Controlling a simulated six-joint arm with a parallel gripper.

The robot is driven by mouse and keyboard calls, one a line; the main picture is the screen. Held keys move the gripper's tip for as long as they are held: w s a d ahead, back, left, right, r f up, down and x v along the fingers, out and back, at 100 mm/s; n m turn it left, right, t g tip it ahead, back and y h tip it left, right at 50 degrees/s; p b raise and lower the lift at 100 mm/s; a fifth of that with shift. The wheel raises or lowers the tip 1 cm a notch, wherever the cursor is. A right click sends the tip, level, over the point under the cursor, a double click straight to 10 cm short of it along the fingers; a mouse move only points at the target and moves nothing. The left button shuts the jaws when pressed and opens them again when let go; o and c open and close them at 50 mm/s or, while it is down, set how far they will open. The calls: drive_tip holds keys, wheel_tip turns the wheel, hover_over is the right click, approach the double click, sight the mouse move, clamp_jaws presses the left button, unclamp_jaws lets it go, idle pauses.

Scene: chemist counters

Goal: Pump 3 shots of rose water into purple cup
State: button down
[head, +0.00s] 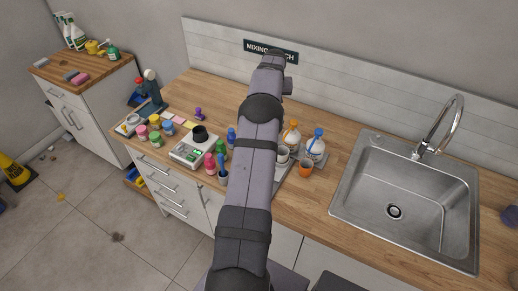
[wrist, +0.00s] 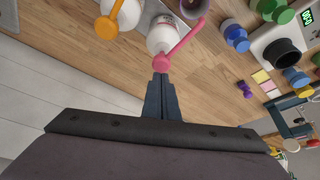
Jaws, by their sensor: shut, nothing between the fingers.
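A white bottle with a pink pump (wrist: 162,62) stands in the wrist view; the red label print is too small to read, and the pump colour fits rose water. Its pink spout reaches up and right towards a purple cup (wrist: 194,7), cut off by the top edge. My gripper (wrist: 160,74) is shut and empty, its fingertips right at the pink pump head; I cannot tell whether they touch. In the head view my arm hides the gripper and the pink-pump bottle.
Bottles with orange (head: 291,126) and blue (head: 319,132) pumps stand beside it, with an orange cup (head: 305,168) in front. A scale (head: 188,153) and several coloured jars lie left of my arm. The sink (head: 405,205) is at right; the counter between is clear.

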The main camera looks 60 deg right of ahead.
wheel_tip(320, 180, up, 5)
drive_tip(key=p, duration=0.3)
drive_tip(key=shift+r+p, duration=0.2)
drive_tip(key=shift+p, duration=0.2)
drive_tip(key=w+a+n+y+b, duration=0.2)
drive_tip(key=w+a+n+b, duration=0.1)
drive_tip(key=w+a, duration=1.1)
drive_tip(key=w+a+f+n+b, duration=0.1)
drive_tip(key=a+f+n+b, duration=0.15)
drive_tip(key=a, duration=1.65)
drive_tip(key=s+a+f+n+g+y+b, duration=0.1)
drive_tip(key=s+a+n, duration=0.15)
drive_tip(key=a, duration=0.75)
drive_tip(key=s+a+f+n+y+b, duration=0.15)
drive_tip(key=s+a, duration=0.25)
drive_tip(key=a, duration=0.5)
drive_tip(key=s+a+f+n+g+b, duration=0.1)
drive_tip(key=s+a+f, duration=0.4)
drive_tip(key=s+a, duration=0.5)
drive_tip(key=shift+s+a+n+b, duration=0.15)
drive_tip(key=shift+s+n+b, duration=0.2)
drive_tip(key=shift+s+n, duration=0.65)
